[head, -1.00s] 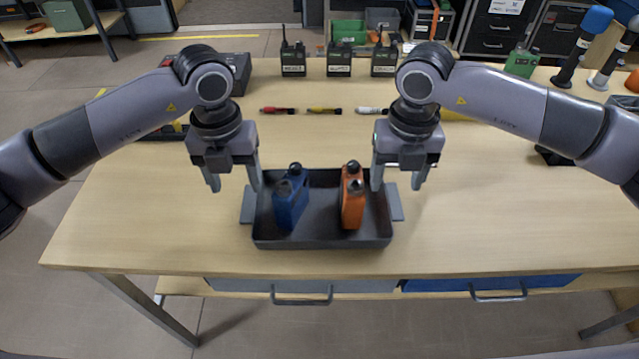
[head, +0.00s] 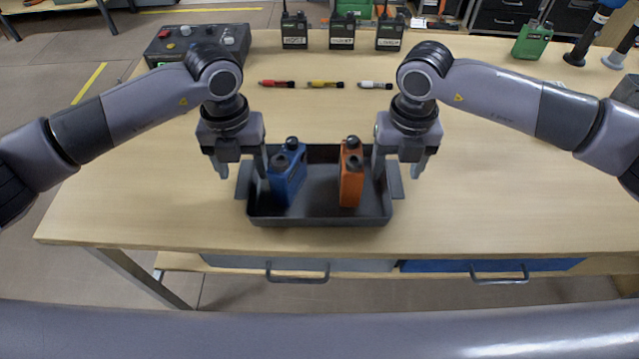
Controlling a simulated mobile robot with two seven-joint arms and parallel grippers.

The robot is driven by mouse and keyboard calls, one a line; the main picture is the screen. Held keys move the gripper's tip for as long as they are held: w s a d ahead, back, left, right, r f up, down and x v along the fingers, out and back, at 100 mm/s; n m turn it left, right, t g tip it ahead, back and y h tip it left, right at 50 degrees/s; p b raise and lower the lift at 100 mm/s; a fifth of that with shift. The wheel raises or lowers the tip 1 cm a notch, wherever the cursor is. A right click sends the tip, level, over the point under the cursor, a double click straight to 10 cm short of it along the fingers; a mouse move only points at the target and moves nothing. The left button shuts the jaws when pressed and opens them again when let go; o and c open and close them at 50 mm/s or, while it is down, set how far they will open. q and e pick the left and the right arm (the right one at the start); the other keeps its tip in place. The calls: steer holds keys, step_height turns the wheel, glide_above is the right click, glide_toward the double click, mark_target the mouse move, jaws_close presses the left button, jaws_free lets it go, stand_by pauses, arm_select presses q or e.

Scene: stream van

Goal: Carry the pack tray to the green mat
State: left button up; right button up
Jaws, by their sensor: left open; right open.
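The pack tray (head: 320,216) is a dark grey shallow tray with a flat handle on each side, on the wooden table near its front edge. A blue pack (head: 287,178) stands in its left half and an orange pack (head: 351,185) in its right half. My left gripper (head: 243,170) is open at the tray's left handle. My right gripper (head: 398,168) is open at the right handle (head: 396,182). I cannot tell whether the fingers touch the handles. No green mat can be made out in view.
Several radios, one of them in the middle (head: 342,32), stand along the back of the table (head: 480,190). Red, yellow and white markers (head: 324,84) lie before them. A control box (head: 198,42) sits back left, a green device (head: 532,40) back right. The table is clear either side of the tray.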

mark_target(246, 177)
arm_select(q)
steer(key=shift+f, duration=1.75)
arm_select(e)
steer(key=shift+f, duration=1.75)
arm_select(q)
jaws_close()
arm_select(e)
jaws_close()
arm_select(q)
steer(key=shift+d, duration=0.1)
arm_select(e)
steer(key=shift+a, duration=0.1)
